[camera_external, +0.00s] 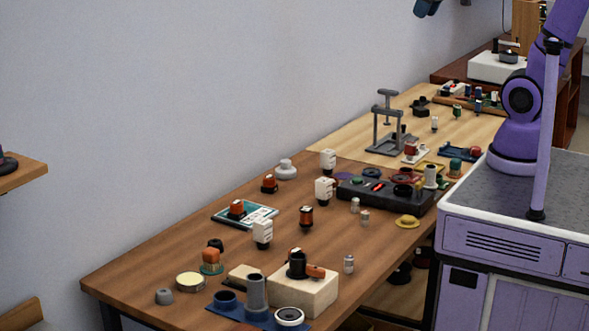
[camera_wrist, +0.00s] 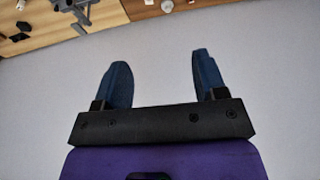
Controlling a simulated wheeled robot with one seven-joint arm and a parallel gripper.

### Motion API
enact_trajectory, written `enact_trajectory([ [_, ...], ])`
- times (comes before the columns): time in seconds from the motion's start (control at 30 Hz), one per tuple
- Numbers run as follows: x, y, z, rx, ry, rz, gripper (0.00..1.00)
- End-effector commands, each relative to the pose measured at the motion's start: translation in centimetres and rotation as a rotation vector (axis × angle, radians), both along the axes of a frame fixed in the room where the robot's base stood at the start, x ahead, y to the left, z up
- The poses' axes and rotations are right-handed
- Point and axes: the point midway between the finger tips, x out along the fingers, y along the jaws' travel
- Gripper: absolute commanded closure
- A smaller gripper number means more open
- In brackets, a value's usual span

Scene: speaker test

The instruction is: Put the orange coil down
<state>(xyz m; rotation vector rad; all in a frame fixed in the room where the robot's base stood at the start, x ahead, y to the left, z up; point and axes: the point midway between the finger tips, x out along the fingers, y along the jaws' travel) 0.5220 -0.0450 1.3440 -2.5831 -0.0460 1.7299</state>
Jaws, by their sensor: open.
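My gripper (camera_wrist: 158,75) is open in the wrist view, with nothing between its two blue fingers. In the external view only its dark blue fingertips (camera_external: 427,8) show at the top edge, high above the table and clear of everything. Several small orange-red coil-like parts are on the wooden table (camera_external: 130,282). One stands upright near the middle (camera_external: 306,217), one stands farther back (camera_external: 269,185), and one sits on a teal-edged card (camera_external: 236,208). An orange part on a teal base (camera_external: 210,259) stands at the front left. I cannot tell which is the orange coil.
A black box with a red light (camera_external: 385,195), a grey press-like stand (camera_external: 388,125), white plug-like blocks (camera_external: 262,233), a pale block with a black cup (camera_external: 303,293) and a blue holder (camera_external: 228,307) crowd the table. The table's left part has some bare wood.

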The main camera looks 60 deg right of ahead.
Motion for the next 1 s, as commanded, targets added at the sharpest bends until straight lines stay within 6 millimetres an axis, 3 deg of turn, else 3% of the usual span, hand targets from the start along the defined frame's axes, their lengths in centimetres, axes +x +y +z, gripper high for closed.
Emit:
enact_trajectory([
  [0.1, -4.0, -1.2, -0.7, -0.014, -0.033, -0.006, 0.35],
  [0.33, -8.4, -2.2, -2.4, -0.036, -0.065, -0.009, 0.35],
  [0.5, -9.2, -2.4, -2.8, -0.040, -0.071, -0.009, 0.35],
  [1.0, -9.2, -2.3, -2.8, -0.040, -0.071, -0.009, 0.34],
])
